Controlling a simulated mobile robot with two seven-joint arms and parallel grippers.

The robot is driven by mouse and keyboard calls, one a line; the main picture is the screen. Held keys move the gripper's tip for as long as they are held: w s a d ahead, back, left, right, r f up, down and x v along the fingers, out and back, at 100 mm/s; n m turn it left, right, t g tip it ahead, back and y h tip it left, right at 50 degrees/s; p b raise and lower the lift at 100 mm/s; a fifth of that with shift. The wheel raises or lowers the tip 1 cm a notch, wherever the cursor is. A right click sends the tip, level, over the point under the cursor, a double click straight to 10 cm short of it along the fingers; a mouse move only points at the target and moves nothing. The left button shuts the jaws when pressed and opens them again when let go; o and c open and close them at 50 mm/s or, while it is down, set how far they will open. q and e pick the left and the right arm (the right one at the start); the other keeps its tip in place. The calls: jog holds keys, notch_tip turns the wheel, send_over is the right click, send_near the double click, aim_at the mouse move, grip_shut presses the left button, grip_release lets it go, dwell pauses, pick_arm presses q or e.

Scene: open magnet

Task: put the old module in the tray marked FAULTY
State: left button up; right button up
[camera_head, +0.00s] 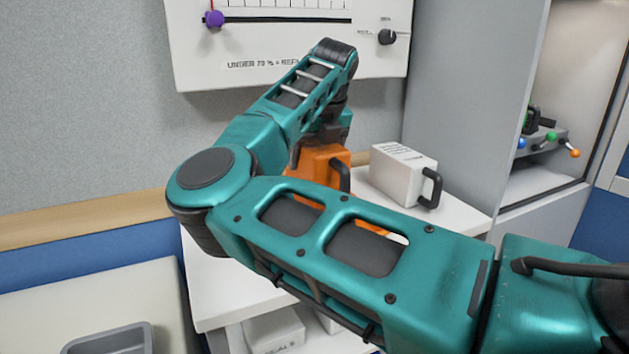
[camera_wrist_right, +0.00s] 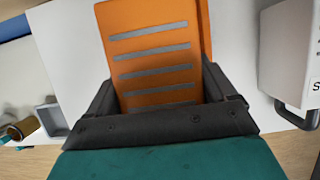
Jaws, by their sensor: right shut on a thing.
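An orange module (camera_head: 318,158) with a dark handle is at the white stand, partly hidden behind my right arm. In the right wrist view the orange module (camera_wrist_right: 158,60) shows grey slots across its face. My right gripper (camera_wrist_right: 157,92) is shut on it, with a dark finger at each side. I cannot tell whether the module touches the stand. A grey tray (camera_head: 110,340) shows at the lower left of the head view, cut by the frame edge. No FAULTY mark is readable. My left gripper is out of view.
A white module (camera_head: 400,175) with a black handle stands on the white stand (camera_head: 465,218), right of the orange one. A wall panel (camera_head: 290,45) with a purple knob hangs behind. A grey cabinet (camera_head: 470,90) rises at right. The pale table (camera_head: 110,300) at left has bare room.

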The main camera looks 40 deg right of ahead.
aim_at(321, 146)
jog(key=shift+f, duration=2.45)
jog(key=shift+b, duration=0.3)
jog(key=shift+f, duration=0.2)
jog(key=o, duration=1.2)
jog(key=shift+o, duration=0.2)
jog(key=shift+r, duration=0.1)
jog(key=shift+r, duration=0.15)
jog(key=p+v, duration=0.1)
jog(key=v, duration=0.9)
jog(key=shift+s+r, duration=0.15)
jog(key=shift+r, duration=0.1)
jog(key=shift+s+a+r, duration=0.15)
jog(key=shift+s+r, duration=0.1)
jog(key=shift+r, duration=0.35)
